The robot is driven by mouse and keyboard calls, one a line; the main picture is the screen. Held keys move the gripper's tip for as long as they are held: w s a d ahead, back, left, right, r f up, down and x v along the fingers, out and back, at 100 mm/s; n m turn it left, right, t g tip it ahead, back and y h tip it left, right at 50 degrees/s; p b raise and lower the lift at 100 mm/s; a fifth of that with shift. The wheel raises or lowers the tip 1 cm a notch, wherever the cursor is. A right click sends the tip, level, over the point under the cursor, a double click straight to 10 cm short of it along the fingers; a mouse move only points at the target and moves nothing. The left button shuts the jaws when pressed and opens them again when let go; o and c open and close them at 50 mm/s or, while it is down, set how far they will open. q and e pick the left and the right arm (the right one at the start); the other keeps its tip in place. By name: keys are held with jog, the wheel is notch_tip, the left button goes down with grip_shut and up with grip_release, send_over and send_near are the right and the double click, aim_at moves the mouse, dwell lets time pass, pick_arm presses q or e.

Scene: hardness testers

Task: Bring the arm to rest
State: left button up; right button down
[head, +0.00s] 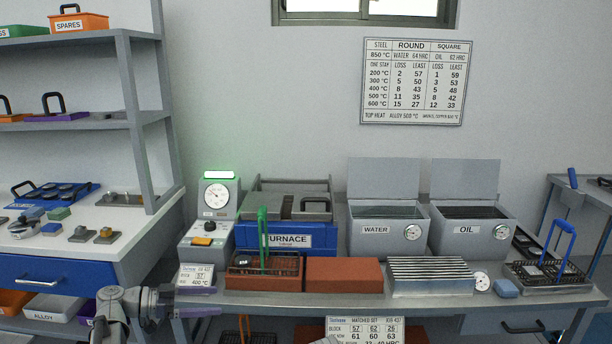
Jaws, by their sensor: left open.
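My left arm comes in at the bottom left. Its gripper (196,300) is open and empty, pointing right in front of the workbench's left front corner. It appears apart from the things on the bench.
The workbench (420,299) carries a dial tester (217,194), a blue furnace (287,238), a brick block (344,274), WATER (376,230) and OIL (468,230) tanks and a ribbed rack (431,269). A green-handled basket (263,271) and blue-handled basket (548,273) stand near the front edge. A shelf unit (90,122) is at left.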

pick_arm(q)
jog(key=s+d+f+n+g+y, duration=0.2)
jog(key=s+d+f+g+y, duration=0.15)
jog(key=d+f, duration=0.45)
jog(key=s+d+f+n+g+y, duration=0.1)
jog(key=s+d+f+n+y, duration=0.25)
jog(key=s+d+y, duration=0.35)
jog(key=s+d+f+n+g+y, duration=0.1)
jog(key=s+d+f+n+y, duration=0.3)
jog(key=s, duration=0.6)
notch_tip(320, 180, up, 29)
jog(key=y+p, duration=0.1)
jog(key=p, duration=2.9)
jog(key=shift+w+r+p, duration=0.2)
jog(key=shift+p, duration=0.1)
jog(key=shift+a+m, duration=0.1)
jog(key=shift+m, duration=0.15)
